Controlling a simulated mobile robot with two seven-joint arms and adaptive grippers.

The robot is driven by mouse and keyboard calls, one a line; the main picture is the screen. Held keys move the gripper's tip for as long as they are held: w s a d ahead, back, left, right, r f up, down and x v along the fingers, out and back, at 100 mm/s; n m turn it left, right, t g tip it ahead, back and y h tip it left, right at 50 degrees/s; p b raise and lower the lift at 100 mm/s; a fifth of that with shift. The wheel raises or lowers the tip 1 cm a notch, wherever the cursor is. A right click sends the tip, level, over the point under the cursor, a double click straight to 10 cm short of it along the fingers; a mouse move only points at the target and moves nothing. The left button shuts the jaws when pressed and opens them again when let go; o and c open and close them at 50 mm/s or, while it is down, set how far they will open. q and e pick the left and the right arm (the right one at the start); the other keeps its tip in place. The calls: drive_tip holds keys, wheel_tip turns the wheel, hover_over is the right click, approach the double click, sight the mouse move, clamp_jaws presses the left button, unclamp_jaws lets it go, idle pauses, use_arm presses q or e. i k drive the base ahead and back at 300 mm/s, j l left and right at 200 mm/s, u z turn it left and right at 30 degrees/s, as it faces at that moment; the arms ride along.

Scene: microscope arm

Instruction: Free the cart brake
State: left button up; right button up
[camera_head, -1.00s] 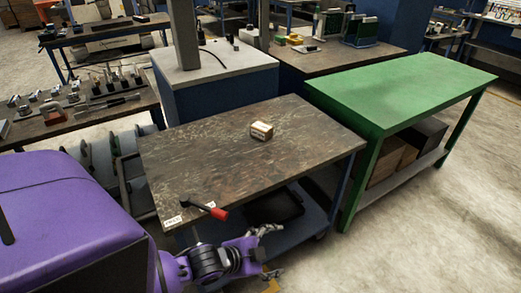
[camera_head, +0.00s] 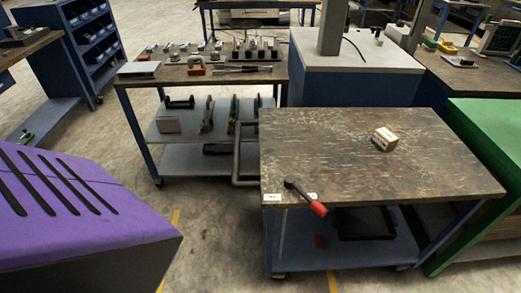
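The cart (camera_head: 350,150) has a dark, worn top and a blue lower shelf. It stands right of centre. The brake lever (camera_head: 303,195) is at its front edge near the left corner. Its dark arm slants down to the right and ends in a red grip (camera_head: 318,208). A white label (camera_head: 272,198) lies left of the lever and another (camera_head: 312,196) is partly behind it; their lettering is too small to read. Neither of my grippers is in view, and nothing touches the lever.
A green table (camera_head: 485,135) stands close at the right. A blue cabinet with a grey top (camera_head: 350,62) is behind. A tool bench (camera_head: 135,84) is at back left. Open floor (camera_head: 215,215) lies left of the cart.

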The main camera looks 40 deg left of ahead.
sight(289, 183)
drive_tip(key=i+j+u, duration=0.1)
drive_tip(key=i+u, duration=0.6)
drive_tip(key=u, duration=0.2)
drive_tip(key=l, duration=0.3)
drive_tip(key=k, duration=0.05)
